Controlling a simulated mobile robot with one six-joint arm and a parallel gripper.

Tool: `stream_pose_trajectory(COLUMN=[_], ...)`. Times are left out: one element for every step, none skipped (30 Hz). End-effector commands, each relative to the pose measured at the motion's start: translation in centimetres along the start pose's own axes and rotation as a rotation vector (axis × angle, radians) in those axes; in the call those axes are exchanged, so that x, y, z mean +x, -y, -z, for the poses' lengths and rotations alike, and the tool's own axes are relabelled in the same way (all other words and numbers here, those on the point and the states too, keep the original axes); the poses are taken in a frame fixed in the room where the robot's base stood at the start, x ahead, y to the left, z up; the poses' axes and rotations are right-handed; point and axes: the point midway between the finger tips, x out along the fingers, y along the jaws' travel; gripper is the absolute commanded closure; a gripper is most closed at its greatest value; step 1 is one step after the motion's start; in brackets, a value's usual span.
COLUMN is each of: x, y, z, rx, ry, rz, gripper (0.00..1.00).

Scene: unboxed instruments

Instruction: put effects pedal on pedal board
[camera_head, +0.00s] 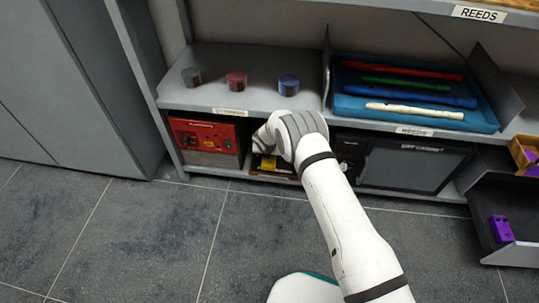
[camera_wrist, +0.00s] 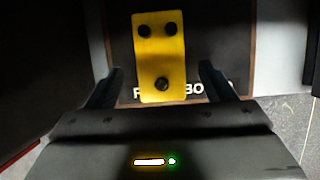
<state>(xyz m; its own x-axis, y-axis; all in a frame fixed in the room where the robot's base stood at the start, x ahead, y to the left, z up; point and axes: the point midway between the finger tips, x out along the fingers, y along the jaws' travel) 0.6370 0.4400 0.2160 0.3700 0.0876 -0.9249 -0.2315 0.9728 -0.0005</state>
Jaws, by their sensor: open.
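A yellow effects pedal with black knobs (camera_wrist: 160,60) shows in the wrist view, over the dark pedal board (camera_wrist: 222,40), whose white lettering is partly covered. The pedal appears to rest flat on the board. My gripper (camera_wrist: 160,82) is open, with one finger on each side of the pedal and a gap between each finger and the pedal. In the head view a bit of yellow pedal (camera_head: 268,163) shows in the lower shelf bay, beside my wrist. My arm hides most of the board there, and the fingers are hidden.
Above are three round tins (camera_head: 236,81) and a blue tray (camera_head: 400,95) of flutes. A purple pedal (camera_head: 501,229) lies in an open drawer at right.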

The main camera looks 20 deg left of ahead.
Motion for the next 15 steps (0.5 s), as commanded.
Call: stream_pose_trajectory(x=[-1.9,-2.6,-3.4,-4.0,-4.6,-5.3,-5.8,-6.2,-6.8,-7.1,-7.4,-7.7,-7.9,-8.0,-8.1], y=[-0.1,-0.1,-0.1,-0.1,0.0,0.0,0.0,0.0,0.0,0.0,0.0,0.0,-0.1,-0.1,-0.1], z=[-0.3,-0.3,-0.3,-0.2,-0.2,-0.2,-0.2,-0.2,-0.2,-0.1,-0.1,-0.1,-0.1,-0.1,0.0], rx=[-0.002,-0.002,-0.002,-0.002,-0.002,-0.001,-0.001,-0.002,-0.002,-0.001,-0.001,0.0,-0.001,-0.001,-0.002], ry=[0.001,0.001,0.001,0.0,0.001,0.0,0.0,0.0,0.001,0.0,0.0,0.0,0.001,0.001,0.0], rz=[-0.001,-0.001,-0.001,-0.001,0.0,0.0,0.0,0.0,-0.001,-0.001,0.0,-0.001,-0.001,-0.001,-0.001], gripper=[0.24,0.24,0.24,0.24,0.24,0.24,0.24,0.24,0.24,0.24,0.24,0.24,0.24,0.24,0.24])
